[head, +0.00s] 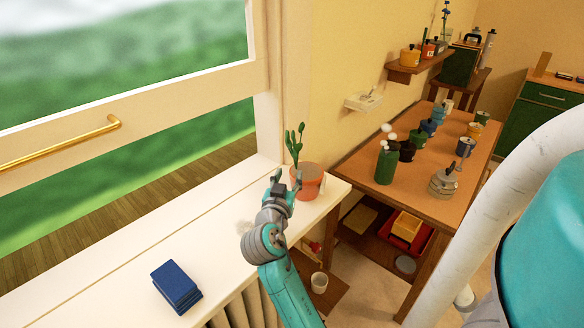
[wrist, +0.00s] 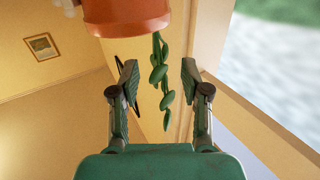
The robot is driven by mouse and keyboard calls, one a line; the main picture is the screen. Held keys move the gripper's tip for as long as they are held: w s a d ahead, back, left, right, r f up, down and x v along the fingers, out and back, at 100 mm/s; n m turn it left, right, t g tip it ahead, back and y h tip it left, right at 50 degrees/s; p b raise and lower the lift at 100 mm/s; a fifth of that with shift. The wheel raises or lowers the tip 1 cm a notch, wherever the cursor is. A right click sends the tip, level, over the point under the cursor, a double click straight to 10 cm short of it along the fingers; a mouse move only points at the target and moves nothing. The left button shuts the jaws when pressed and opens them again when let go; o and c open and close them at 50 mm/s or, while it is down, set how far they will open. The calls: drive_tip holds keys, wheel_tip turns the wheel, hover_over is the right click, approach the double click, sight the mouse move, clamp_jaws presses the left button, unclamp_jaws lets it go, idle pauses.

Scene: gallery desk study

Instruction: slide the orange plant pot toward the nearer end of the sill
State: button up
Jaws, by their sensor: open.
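The orange plant pot (head: 309,186) stands upright on the white sill (head: 215,228), close to the sill's far end by the wall. A green plant (head: 294,148) rises from it. My gripper (head: 285,180) is open and empty, just in front of and to the left of the pot, its fingers pointing toward it. I cannot tell from the head view whether they touch. In the wrist view, which looks upside down, the pot (wrist: 127,14) is at the top, beyond the open fingers, and the plant's stems (wrist: 163,85) show between them.
A stack of dark blue books or boxes (head: 177,286) lies on the nearer part of the sill. Bare sill lies between it and the pot. The window (head: 120,130) with a gold handle borders the left side. A wooden table (head: 430,160) with jars stands to the right.

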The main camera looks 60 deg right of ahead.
drive_tip(key=shift+v, duration=1.9)
